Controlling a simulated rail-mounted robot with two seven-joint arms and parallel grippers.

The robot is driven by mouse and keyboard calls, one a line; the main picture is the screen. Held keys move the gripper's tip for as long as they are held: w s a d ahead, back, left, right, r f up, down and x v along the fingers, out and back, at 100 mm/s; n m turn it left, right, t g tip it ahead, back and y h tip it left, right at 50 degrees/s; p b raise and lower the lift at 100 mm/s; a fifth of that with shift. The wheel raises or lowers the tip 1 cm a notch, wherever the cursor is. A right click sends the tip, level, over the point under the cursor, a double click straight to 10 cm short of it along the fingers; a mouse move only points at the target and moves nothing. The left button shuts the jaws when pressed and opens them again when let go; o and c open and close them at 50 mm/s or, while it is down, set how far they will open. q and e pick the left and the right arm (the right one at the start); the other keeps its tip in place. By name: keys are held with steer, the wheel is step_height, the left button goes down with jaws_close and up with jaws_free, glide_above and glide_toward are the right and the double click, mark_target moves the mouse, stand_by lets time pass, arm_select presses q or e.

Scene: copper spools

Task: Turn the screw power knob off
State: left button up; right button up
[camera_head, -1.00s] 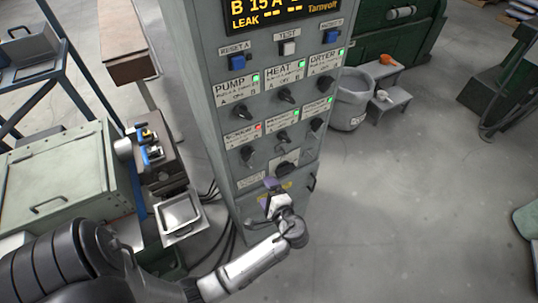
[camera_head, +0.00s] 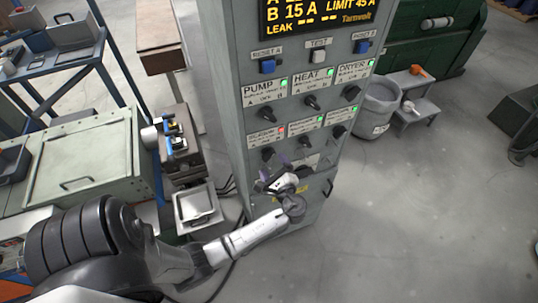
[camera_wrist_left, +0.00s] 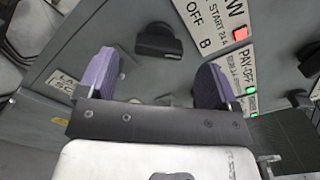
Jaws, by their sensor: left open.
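The grey control cabinet (camera_head: 238,150) carries rows of black knobs under white labels. The screw label (camera_head: 263,138) has a red light and a black screw knob (camera_head: 267,153) below it. In the left wrist view the screw knob (camera_wrist_left: 158,42) lies ahead of the fingers, between them sideways, beside a label (camera_wrist_left: 215,22) reading "START 2A", "OFF" and "B". In the left wrist view the gripper (camera_wrist_left: 160,78) is empty, with no visible contact with the knob. My right gripper is out of view.
Other knobs, such as the pump knob (camera_head: 265,113) and the pay-off knob (camera_wrist_left: 308,62), sit close by. A display (camera_head: 312,18) tops the panel. A grey bin (camera_head: 377,108) stands right of the cabinet; a metal tray (camera_head: 198,207) lies left.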

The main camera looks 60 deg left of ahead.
mark_target(269, 157)
arm_select(q)
steer(key=shift+w+a+p, duration=0.15)
steer(key=shift+a, duration=1)
steer(key=shift+w+a+p, duration=0.15)
steer(key=shift+a, duration=1)
steer(key=shift+c, duration=0.4)
